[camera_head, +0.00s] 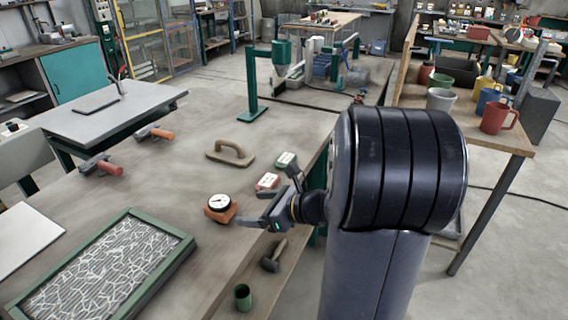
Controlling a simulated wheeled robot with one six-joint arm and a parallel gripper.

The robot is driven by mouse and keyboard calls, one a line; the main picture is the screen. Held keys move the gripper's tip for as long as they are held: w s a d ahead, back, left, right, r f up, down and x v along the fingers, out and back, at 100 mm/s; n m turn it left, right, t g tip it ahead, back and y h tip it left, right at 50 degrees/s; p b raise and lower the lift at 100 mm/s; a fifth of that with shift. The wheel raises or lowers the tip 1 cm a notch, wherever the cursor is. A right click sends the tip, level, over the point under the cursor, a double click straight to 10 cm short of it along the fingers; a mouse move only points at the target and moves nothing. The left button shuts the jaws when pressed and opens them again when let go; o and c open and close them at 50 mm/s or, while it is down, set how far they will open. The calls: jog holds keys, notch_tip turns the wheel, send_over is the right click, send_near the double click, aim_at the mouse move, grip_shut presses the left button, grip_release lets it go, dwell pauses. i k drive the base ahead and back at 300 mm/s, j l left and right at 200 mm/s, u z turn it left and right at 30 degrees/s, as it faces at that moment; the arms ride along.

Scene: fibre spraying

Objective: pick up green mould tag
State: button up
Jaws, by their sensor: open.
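The green mould tag (286,159) is a small green piece with a white face, lying on the workbench near its right edge. A similar red tag (267,181) lies just in front of it. My gripper (250,209) is open and points left, close to the bench edge, in front of both tags and apart from the green one. No object shows between its fingers. My arm covers part of the area right of the tags.
A round dial gauge on an orange base (220,208) sits just left of my gripper. A wooden-handled float (231,153) lies behind. A green-framed mould (100,270) fills the front left.

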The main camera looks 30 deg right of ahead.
aim_at(286, 158)
jog(key=i+l+u, duration=0.15)
jog(key=l+u, duration=0.2)
jog(key=l, duration=0.15)
jog(key=i+l+u, duration=0.15)
jog(key=l+u, duration=0.2)
jog(key=l, duration=0.15)
jog(key=l+u, duration=0.35)
jog(key=l, duration=0.2)
